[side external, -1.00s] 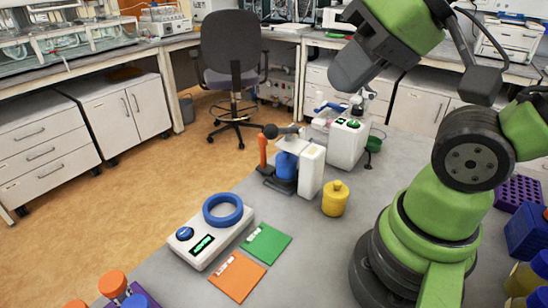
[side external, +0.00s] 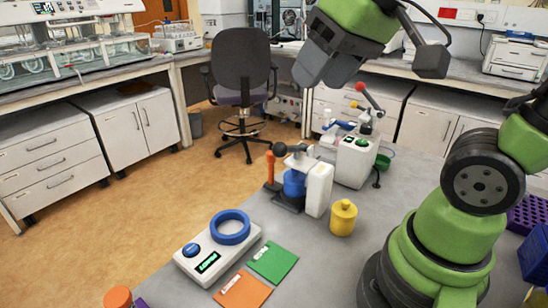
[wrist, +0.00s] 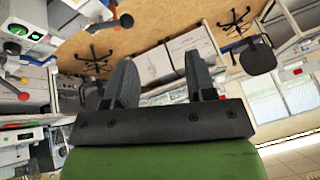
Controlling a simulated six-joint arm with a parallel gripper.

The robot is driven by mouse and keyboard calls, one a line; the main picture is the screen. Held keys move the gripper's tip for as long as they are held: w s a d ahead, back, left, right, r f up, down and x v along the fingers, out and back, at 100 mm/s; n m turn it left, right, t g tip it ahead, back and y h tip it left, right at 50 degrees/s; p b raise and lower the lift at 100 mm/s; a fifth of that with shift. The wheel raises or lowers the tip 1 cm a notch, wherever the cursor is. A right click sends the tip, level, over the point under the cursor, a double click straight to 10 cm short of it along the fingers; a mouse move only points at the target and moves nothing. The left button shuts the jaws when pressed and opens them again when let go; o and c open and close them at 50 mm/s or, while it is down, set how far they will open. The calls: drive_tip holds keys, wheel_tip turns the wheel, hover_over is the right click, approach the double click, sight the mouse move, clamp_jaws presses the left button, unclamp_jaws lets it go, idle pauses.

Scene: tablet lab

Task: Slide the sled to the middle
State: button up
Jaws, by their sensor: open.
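I cannot tell for sure which part is the sled. A small press-like device stands mid-table in the side view, with a blue block (side external: 294,184) on a dark base (side external: 287,203), a white upright (side external: 318,189), an orange handle (side external: 270,167) and a metal lever with a black ball (side external: 280,149). The black ball end is on the left. My gripper (side external: 320,72) is open and empty, high above and behind this device in the picture. In the wrist view its two dark fingers stand apart (wrist: 163,74), with nothing between them.
A yellow jar (side external: 342,217) stands right of the device. A white instrument (side external: 355,160) with a red-knobbed lever is behind it. In front lie a white box with a blue ring (side external: 230,227), a green card (side external: 272,261) and an orange card (side external: 243,291). Purple and blue racks stand right.

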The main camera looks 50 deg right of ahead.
drive_tip(key=w+d+f+n+g+h, duration=0.1)
drive_tip(key=w+d+f+g, duration=0.15)
drive_tip(key=w, duration=0.35)
drive_tip(key=w+d+f+n+g, duration=0.1)
drive_tip(key=w+d+f+n, duration=0.15)
drive_tip(key=w, duration=0.35)
drive_tip(key=w+d+f, duration=0.1)
drive_tip(key=d+f, duration=0.1)
drive_tip(key=f, duration=0.1)
drive_tip(key=w+d+f+n+g, duration=0.1)
drive_tip(key=w+d+f, duration=0.1)
drive_tip(key=f, duration=0.1)
drive_tip(key=w+d+f+g, duration=0.1)
drive_tip(key=w+d+f, duration=0.1)
drive_tip(key=d+f, duration=0.1)
drive_tip(key=shift+w+d+f, duration=0.1)
drive_tip(key=shift+w+f, duration=0.15)
drive_tip(key=shift+f, duration=0.25)
wheel_tip(320, 180, down, 9)
drive_tip(key=shift+f, duration=0.1)
